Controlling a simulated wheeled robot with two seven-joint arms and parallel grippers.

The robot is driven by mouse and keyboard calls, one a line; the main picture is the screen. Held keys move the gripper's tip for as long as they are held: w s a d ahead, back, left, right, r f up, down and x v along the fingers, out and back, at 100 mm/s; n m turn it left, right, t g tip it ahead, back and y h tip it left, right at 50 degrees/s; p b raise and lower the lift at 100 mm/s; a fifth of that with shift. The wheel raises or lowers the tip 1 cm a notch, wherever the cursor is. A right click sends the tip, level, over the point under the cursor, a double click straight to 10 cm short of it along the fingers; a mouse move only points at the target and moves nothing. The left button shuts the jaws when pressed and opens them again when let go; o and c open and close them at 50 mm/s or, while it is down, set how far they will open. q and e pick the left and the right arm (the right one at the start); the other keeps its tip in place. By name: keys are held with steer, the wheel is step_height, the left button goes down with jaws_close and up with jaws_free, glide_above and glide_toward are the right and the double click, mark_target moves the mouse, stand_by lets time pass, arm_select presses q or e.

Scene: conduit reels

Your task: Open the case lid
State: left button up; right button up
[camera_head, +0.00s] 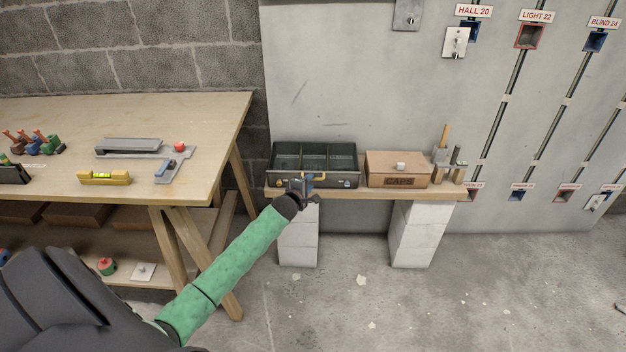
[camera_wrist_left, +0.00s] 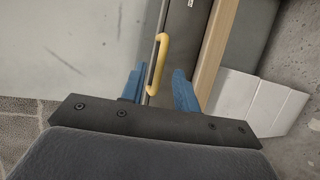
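The dark case (camera_head: 277,181) stands on the left of a wooden shelf against the grey wall panel. Several dark compartments show through its top; I cannot tell whether a clear lid covers them. A yellow handle (camera_head: 320,177) is on its front side. My left gripper (camera_head: 303,184) is in front of the case at the handle. In the left wrist view the handle (camera_wrist_left: 160,62) lies between the two blue fingers, with gaps on both sides, so the gripper is open. My right gripper is in neither view.
A wooden box marked CAPS (camera_head: 398,171) stands right of the case, with hammers (camera_head: 441,150) beyond it. White blocks (camera_head: 298,240) hold up the shelf (camera_head: 350,194). A workbench (camera_head: 215,115) with tools is at the left. The floor in front is mostly free.

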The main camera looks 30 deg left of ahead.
mark_target(313, 179)
arm_select(q)
steer(key=shift+x, duration=1.9)
steer(key=shift+a, duration=0.1)
steer(key=shift+c, duration=0.4)
jaws_close()
